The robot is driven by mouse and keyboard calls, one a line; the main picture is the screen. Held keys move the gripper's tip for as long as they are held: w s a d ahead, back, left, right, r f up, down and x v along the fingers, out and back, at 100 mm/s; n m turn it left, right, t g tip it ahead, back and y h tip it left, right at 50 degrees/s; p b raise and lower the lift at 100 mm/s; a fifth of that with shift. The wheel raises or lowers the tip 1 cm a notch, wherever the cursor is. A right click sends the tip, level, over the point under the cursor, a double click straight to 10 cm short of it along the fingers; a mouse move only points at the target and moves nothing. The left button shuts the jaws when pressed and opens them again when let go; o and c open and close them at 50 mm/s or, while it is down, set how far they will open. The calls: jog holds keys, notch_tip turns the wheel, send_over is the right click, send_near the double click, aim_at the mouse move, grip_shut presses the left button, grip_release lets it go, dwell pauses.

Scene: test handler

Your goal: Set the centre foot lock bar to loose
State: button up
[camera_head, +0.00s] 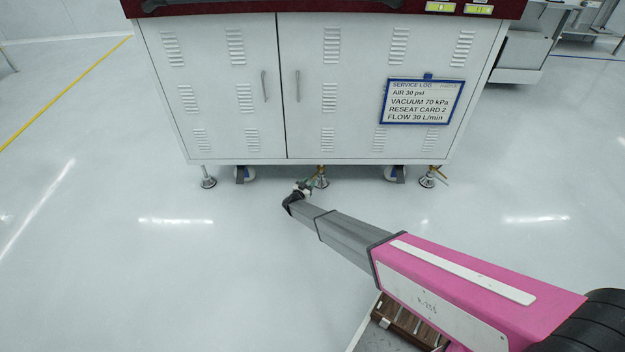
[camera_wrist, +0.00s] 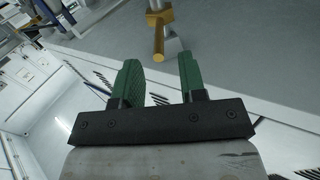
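The centre foot (camera_head: 321,182) stands on the floor under the white cabinet's front edge. Its brass lock bar (camera_head: 312,180) shows just above and behind my gripper (camera_head: 298,190). In the wrist view the brass lock bar (camera_wrist: 158,45) lines up with the gap between the two green fingers of my gripper (camera_wrist: 159,72). The fingers are apart with nothing held. The bar's end appears at or just beyond the fingertips; I cannot tell the exact depth. The head view shows my gripper small and partly hidden by its own wrist.
The cabinet (camera_head: 230,95) bears a service log sign (camera_head: 422,102). A left foot (camera_head: 208,182), a right foot (camera_head: 427,180) with a brass bar, and casters (camera_head: 244,174) stand beneath it. The floor (camera_head: 130,260) in front is clear.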

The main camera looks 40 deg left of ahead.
jog(key=s, duration=0.4)
jog(key=shift+s+d, duration=0.2)
jog(key=shift+s, duration=0.2)
